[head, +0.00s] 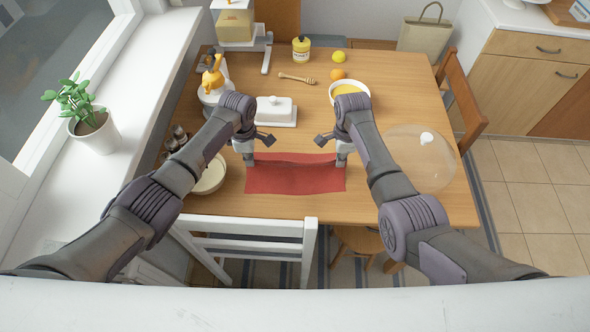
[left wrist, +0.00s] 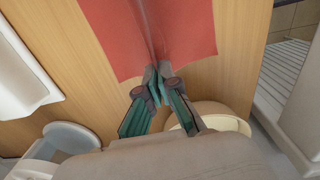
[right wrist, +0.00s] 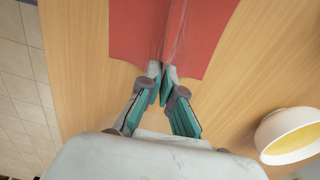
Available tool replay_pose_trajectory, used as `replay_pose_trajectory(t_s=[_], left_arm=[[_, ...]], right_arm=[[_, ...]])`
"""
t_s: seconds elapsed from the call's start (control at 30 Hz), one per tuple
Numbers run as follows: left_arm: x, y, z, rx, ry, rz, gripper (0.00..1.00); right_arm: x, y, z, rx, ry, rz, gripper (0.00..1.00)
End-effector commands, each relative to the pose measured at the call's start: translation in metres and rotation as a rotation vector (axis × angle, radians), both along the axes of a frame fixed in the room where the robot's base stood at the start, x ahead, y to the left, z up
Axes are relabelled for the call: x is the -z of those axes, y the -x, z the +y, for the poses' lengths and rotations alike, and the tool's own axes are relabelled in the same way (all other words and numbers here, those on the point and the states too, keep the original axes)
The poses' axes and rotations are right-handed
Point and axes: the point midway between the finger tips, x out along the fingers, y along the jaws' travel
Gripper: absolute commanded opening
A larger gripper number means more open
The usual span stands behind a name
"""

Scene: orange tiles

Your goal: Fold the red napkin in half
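The red napkin (head: 295,180) lies on the wooden table, near its front edge. A raised crease runs across it between my two grippers, with cloth on both sides of the crease. My left gripper (head: 250,161) is at the napkin's left edge, its fingers closed on the crease end in the left wrist view (left wrist: 157,73). My right gripper (head: 341,160) is at the right edge, its fingers closed on the other crease end in the right wrist view (right wrist: 162,74). The fingertips partly hide the pinched cloth.
A cream bowl (head: 211,180) stands just left of the napkin. A white butter dish (head: 275,108) and a white bowl with yellow contents (head: 349,91) stand behind it. A round transparent item (head: 418,160) lies to the right. A white chair (head: 245,232) is at the front.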

Motion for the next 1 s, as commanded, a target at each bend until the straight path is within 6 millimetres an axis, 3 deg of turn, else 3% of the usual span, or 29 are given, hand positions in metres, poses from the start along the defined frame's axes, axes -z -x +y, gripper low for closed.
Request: replay_pose_trajectory(t_s=[0.17, 0.63, 0.8, 1.0], left_arm=[[-0.010, 0.000, 0.000, 0.000, 0.000, 0.001, 0.00], [-0.090, 0.001, -0.002, 0.000, 0.001, 0.002, 0.00], [-0.104, 0.001, -0.002, -0.001, 0.000, 0.002, 0.00], [-0.106, 0.001, -0.002, 0.000, 0.000, 0.002, 0.00]], right_arm=[[-0.011, 0.000, 0.000, 0.000, 0.000, -0.001, 0.00], [-0.092, 0.000, 0.002, 0.000, -0.001, 0.000, 0.00], [-0.105, 0.000, 0.002, 0.000, 0.000, 0.000, 0.00], [-0.107, 0.000, 0.002, 0.000, 0.001, 0.000, 0.00]])
